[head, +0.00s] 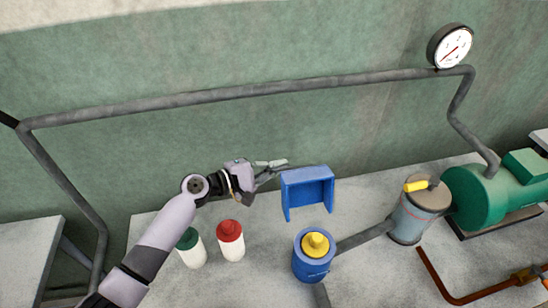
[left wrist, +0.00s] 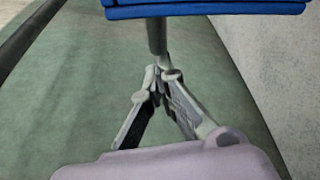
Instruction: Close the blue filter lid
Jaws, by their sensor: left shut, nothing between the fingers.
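The blue filter (head: 311,268) is an upright blue cylinder on the grey surface, with a yellow knobbed piece (head: 315,243) on top. My left gripper (head: 283,164) is behind and left of the filter, beside the upper left of an open-fronted blue box-like stand (head: 306,176). In the left wrist view its fingertips (left wrist: 163,73) are together and hold nothing. A blue edge (left wrist: 205,11), probably of the stand, crosses the top of that view. My right gripper is out of view.
Green-capped (head: 191,250) and red-capped (head: 231,244) white bottles stand beneath my left arm. A grey canister with a yellow handle (head: 415,185) and a green tank (head: 477,200) stand at right. A grey pipe (head: 250,91) runs along the back wall.

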